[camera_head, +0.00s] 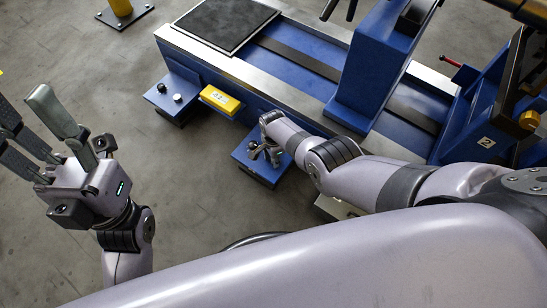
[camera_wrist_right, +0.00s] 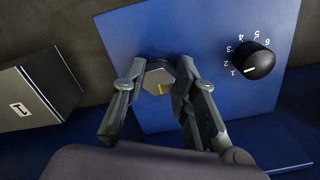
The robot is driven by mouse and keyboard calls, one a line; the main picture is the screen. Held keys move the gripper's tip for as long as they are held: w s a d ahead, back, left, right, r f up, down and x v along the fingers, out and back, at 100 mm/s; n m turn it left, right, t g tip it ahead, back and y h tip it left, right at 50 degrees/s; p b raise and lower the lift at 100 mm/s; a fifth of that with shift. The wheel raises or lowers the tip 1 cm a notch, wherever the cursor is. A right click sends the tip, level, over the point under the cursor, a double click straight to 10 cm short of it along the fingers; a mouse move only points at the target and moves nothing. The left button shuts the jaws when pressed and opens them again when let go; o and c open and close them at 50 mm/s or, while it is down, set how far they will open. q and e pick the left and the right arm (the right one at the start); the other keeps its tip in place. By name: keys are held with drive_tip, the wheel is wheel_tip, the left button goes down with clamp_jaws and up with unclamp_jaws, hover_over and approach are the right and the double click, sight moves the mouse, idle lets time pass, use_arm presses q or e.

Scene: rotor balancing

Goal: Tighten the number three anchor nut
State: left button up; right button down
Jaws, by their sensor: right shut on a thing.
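My right gripper (camera_wrist_right: 157,88) is shut on the nut, one finger on each side. In the head view my right gripper (camera_head: 265,150) reaches down over the same blue block (camera_head: 250,172), and its fingers hide the nut there. I see no number three on the block. My left gripper (camera_head: 25,115) is at the far left of the head view, fingers spread, empty, over bare floor.
A black knob (camera_wrist_right: 254,61) with a dial numbered 1 to 6 stands beside the nut, its pointer near 1. The blue machine bed (camera_head: 290,75) runs behind. Another blue foot block (camera_head: 160,103) and a yellow labelled box (camera_head: 219,99) lie left.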

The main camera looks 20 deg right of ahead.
drive_tip(key=shift+d+m, duration=0.1)
drive_tip(key=shift+m, duration=0.3)
drive_tip(key=c, duration=1.3)
unclamp_jaws()
drive_tip(key=shift+w+r, duration=0.1)
drive_tip(key=shift+r, duration=0.65)
wheel_tip(320, 180, up, 10)
drive_tip(key=shift+r, duration=0.25)
